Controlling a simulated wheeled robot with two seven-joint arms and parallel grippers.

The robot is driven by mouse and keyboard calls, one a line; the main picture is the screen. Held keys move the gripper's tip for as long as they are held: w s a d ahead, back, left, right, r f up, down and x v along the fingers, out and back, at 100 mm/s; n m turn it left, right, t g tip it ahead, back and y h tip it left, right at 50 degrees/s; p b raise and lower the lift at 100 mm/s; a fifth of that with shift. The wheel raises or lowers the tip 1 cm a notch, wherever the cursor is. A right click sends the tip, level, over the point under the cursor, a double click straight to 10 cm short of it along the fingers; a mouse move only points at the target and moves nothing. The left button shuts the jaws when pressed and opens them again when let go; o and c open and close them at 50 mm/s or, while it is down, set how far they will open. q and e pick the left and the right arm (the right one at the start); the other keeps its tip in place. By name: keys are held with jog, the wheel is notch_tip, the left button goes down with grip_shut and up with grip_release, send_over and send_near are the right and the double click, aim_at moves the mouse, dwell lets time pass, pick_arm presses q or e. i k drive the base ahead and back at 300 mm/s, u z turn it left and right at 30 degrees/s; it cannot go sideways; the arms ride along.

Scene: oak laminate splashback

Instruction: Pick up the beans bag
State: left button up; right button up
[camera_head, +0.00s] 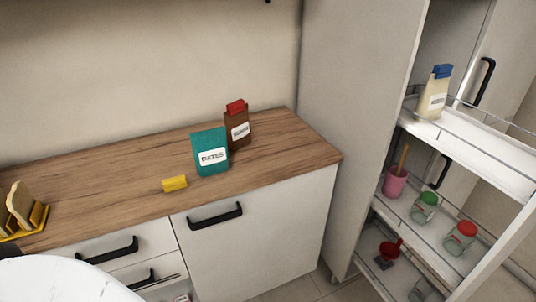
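No bag in the head view can be clearly read as the beans bag. A teal bag (210,157) on the wooden counter has a label that reads DATES. Close behind it to the right stands a brown bag (235,130) with a red top; its label is too small to read for certain. A cream bag (434,94) with a blue top stands on the top shelf of the pull-out rack at the right; its label is also unclear. All three stand upright. Neither gripper is in view.
A yellow block (175,184) lies on the counter (110,190) near its front edge. A yellow rack with bread slices (22,213) stands at the left. The pull-out rack (470,150) holds a pink cup (395,181) and several jars. The counter's left middle is clear.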

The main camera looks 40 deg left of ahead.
aim_at(237, 125)
jog(key=u, duration=0.7)
jog(key=i, duration=0.55)
jog(key=u, duration=0.65)
